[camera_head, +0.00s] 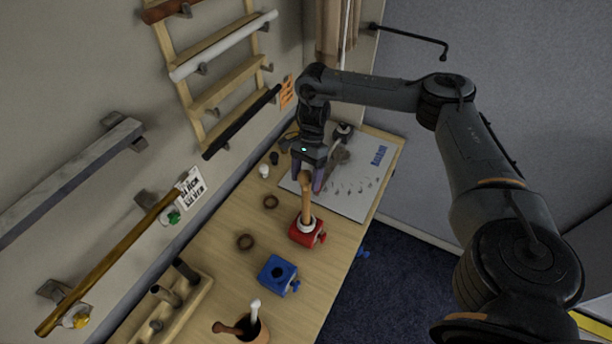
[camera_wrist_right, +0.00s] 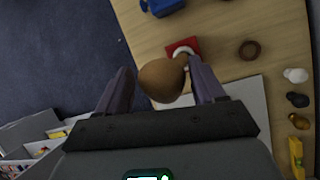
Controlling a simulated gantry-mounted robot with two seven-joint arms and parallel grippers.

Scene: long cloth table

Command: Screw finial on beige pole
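A beige wooden pole (camera_head: 307,203) stands upright in a red clamp block (camera_head: 303,237) with a white collar. In the right wrist view, its rounded tan upper end (camera_wrist_right: 162,80) faces the camera, with the red block (camera_wrist_right: 183,46) beyond. I cannot tell whether this end is a separate finial. My right gripper (camera_head: 308,183) is over the pole's top, fingers spread either side; it also shows in the wrist view (camera_wrist_right: 160,75), with gaps beside the end. Loose finials, white (camera_head: 264,171) and black (camera_head: 274,158), stand by the wall. My left gripper is out of view.
A blue clamp block (camera_head: 277,274) and a cup (camera_head: 241,330) with tools stand nearer. A white board (camera_head: 348,200) lies under my right arm. Wall racks hold several poles at left.

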